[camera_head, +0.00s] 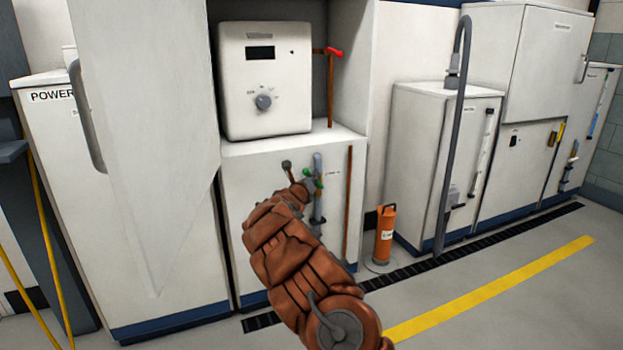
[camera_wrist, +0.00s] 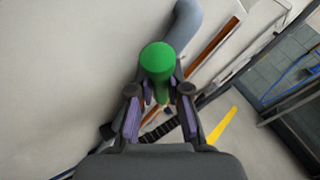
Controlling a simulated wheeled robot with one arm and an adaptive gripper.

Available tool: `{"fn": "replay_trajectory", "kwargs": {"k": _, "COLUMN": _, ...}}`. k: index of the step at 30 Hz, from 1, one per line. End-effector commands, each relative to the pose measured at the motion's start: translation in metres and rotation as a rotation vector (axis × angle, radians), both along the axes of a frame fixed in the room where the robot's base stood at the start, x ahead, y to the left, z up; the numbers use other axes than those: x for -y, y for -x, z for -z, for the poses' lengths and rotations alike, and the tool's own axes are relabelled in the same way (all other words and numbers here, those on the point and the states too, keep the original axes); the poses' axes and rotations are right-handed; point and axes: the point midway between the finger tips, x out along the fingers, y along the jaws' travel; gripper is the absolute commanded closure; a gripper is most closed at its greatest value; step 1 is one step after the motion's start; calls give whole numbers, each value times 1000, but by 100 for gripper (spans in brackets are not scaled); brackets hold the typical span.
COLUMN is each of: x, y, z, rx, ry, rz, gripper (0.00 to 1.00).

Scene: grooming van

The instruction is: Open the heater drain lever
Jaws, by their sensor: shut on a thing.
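The drain lever has a green handle (camera_wrist: 157,60), which fills the middle of the wrist view. My gripper (camera_wrist: 160,94) is shut on it, with one purple-padded finger on each side. In the head view the green handle (camera_head: 308,173) shows just beyond my gripper (camera_head: 303,186), beside a vertical grey pipe (camera_head: 318,210) on the front of the lower cabinet. The white heater (camera_head: 265,85) with a dark display and a knob stands on the shelf above. My gripper and arm hide part of the lever and its valve in the head view.
A red-handled valve (camera_head: 334,52) sits on a copper pipe right of the heater. A large open cabinet door (camera_head: 150,130) stands at the left. An orange cylinder (camera_head: 385,235) stands on the floor to the right. The floor by the yellow line (camera_head: 490,290) is clear.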

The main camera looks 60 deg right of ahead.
Motion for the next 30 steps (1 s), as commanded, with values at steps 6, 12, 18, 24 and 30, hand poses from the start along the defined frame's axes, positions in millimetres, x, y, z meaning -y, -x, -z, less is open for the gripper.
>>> {"fn": "replay_trajectory", "kwargs": {"k": 6, "x": 3, "y": 2, "z": -4, "rx": 48, "ry": -75, "rz": -1, "gripper": 100}}
{"fn": "replay_trajectory", "kwargs": {"k": 12, "x": 3, "y": 2, "z": -3, "rx": 49, "ry": -76, "rz": -1, "gripper": 100}}
{"fn": "replay_trajectory", "kwargs": {"k": 18, "x": 3, "y": 2, "z": -3, "rx": 49, "ry": -76, "rz": -1, "gripper": 69}}
{"fn": "replay_trajectory", "kwargs": {"k": 24, "x": 3, "y": 2, "z": -3, "rx": 49, "ry": -74, "rz": 0, "gripper": 58}}
{"fn": "replay_trajectory", "kwargs": {"k": 30, "x": 3, "y": 2, "z": -3, "rx": 48, "ry": -74, "rz": 0, "gripper": 58}}
